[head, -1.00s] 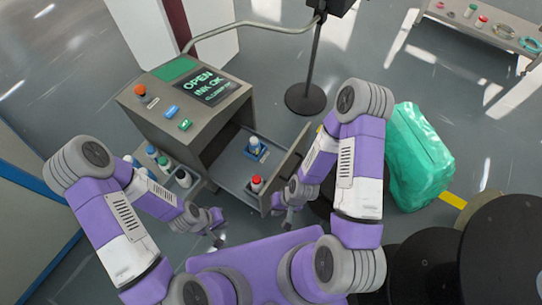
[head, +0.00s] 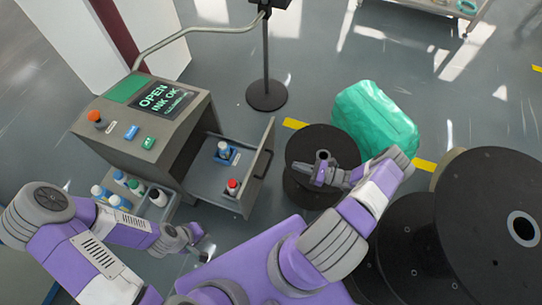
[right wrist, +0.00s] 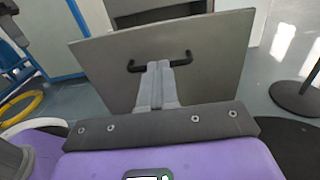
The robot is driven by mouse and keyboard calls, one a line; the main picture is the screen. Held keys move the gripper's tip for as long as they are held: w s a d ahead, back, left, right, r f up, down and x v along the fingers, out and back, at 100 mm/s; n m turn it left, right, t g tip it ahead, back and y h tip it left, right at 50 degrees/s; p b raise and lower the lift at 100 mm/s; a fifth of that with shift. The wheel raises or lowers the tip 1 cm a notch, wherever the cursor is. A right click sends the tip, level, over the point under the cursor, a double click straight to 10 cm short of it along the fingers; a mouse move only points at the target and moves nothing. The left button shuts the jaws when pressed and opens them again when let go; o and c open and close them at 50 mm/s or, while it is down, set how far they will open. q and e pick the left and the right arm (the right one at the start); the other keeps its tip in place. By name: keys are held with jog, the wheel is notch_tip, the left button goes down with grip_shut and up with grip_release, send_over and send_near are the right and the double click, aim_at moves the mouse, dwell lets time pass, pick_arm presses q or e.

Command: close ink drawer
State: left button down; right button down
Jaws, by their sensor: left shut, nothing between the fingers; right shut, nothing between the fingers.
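The ink drawer (head: 228,196) is pulled out of the grey machine (head: 145,120), open toward the right. It holds a blue-and-white bottle (head: 223,150) and a red-capped bottle (head: 232,187). Its grey front panel (right wrist: 215,50) with a black bar handle (right wrist: 187,60) faces my right wrist camera. My right gripper (head: 299,168) is shut and empty, right of the drawer front; in the right wrist view its fingertips (right wrist: 159,66) overlap the handle's middle, and contact cannot be told. My left gripper (head: 204,248) is shut and empty, below the drawer in the picture.
Several ink bottles (head: 119,202) stand in a side rack left of the drawer. A black spool (head: 300,145) lies under my right gripper, with a green wrapped bundle (head: 375,120) behind. Large black reels (head: 490,215) crowd the right. A stand (head: 267,95) rises behind.

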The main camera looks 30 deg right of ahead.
aim_at(261, 153)
jog(key=x, duration=0.9)
jog(key=b+x, duration=0.1)
jog(key=x, duration=0.3)
jog(key=shift+w+r, duration=0.15)
jog(key=shift+w, duration=0.35)
jog(key=shift+t, duration=0.3)
